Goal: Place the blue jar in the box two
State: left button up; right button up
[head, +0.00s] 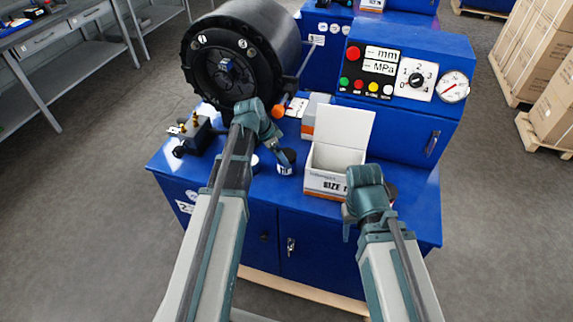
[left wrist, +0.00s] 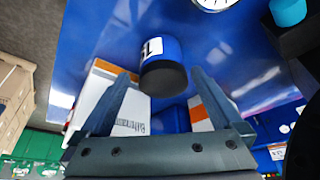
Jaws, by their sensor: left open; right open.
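The blue jar (head: 285,163), with a black lid and white label, stands on the blue bench top beside my left gripper (head: 272,135). In the left wrist view the jar (left wrist: 162,65) shows just beyond and between the two open fingertips (left wrist: 160,85), not clasped. The open white box (head: 325,183) stands right of the jar, its lid raised. Its front reads "SIZE T", with the rest hidden behind my right gripper (head: 364,195). My right gripper is open in front of the box's right side; whether it touches the box I cannot tell.
A large black drum (head: 215,75) stands behind the jar. A control panel (head: 400,75) with buttons, dial and gauge rises behind the box. Another box (head: 312,112) is behind the white one. A small fitting with brass parts (head: 195,132) sits at left.

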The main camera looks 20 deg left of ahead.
pick_arm(q)
jog(key=b+x, duration=0.4)
jog(key=x, duration=0.1)
jog(key=shift+w+f, duration=0.1)
jog(key=shift+w, duration=0.05)
grip_shut()
dwell(0.4)
